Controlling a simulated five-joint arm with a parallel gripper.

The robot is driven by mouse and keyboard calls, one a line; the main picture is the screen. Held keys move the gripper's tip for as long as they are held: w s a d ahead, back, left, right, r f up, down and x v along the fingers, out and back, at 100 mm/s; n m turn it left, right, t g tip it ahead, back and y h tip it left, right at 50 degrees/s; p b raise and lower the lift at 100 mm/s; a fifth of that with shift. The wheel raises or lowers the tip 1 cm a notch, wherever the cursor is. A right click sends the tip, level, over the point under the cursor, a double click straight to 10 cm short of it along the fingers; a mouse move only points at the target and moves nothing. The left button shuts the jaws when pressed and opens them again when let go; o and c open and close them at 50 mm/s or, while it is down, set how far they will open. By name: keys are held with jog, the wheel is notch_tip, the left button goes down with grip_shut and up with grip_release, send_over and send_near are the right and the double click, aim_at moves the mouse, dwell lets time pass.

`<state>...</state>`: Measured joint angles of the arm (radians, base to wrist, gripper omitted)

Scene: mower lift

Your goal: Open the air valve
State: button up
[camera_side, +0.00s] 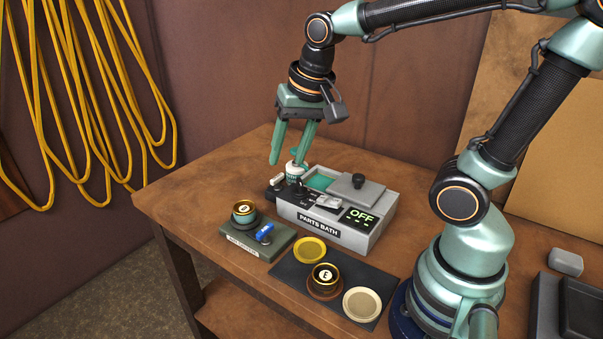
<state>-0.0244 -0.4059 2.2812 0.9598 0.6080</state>
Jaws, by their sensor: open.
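A small blue lever handle (264,232) sits on a low grey-green block (246,246) at the table's left front; it may be the air valve, but I cannot be sure. The block has a front label too small to read.
The grey parts bath (340,236) shows a green "OFF" display and has a knobbed lid. The table's left end is clear.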

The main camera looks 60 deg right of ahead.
aim_at(265, 229)
jog(key=w+f+m+g, duration=0.1)
jog(key=w+f+m, duration=0.1)
jog(key=f, duration=0.4)
jog(key=w+a+f+m+g, duration=0.1)
jog(key=w+f+m, duration=0.1)
jog(key=f+m, duration=0.3)
jog(key=w+f+m+g, duration=0.1)
jog(key=w+f+m, duration=0.1)
jog(key=f+m, duration=0.2)
jog(key=shift+a+f+g, duration=0.15)
jog(key=shift+a+f, duration=0.05)
jog(key=shift+f, duration=0.7)
jog(key=shift+a+f+g, duration=0.15)
jog(key=shift+f, duration=0.75)
grip_shut()
